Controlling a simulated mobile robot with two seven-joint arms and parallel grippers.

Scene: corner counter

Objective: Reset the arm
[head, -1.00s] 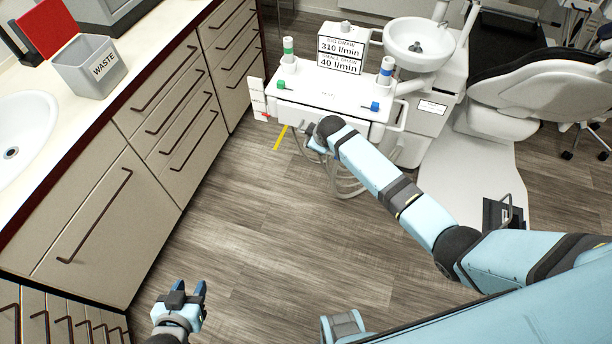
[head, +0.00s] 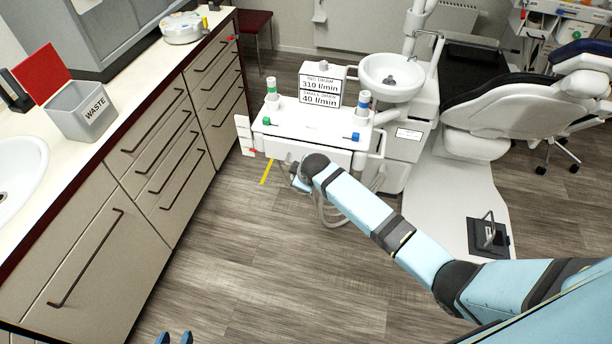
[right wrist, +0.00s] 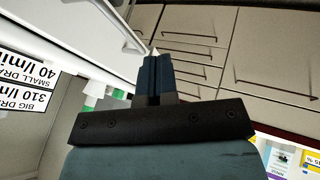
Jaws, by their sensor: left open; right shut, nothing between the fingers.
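My right arm (head: 372,212) reaches in from the lower right of the head view toward the white dental unit (head: 310,125). Its gripper is mostly hidden behind the wrist there. In the right wrist view my right gripper (right wrist: 157,75) is shut with its fingers together and nothing between them. My left gripper (head: 174,338) shows only its blue fingertips at the bottom edge of the head view, a little apart, over the floor and away from the cabinets.
A long counter with drawers (head: 165,150) runs along the left, with a grey waste bin (head: 85,115) and a sink (head: 15,175) on it. A dental chair (head: 530,95) and basin (head: 392,75) stand at the back right. The floor (head: 250,265) between is clear.

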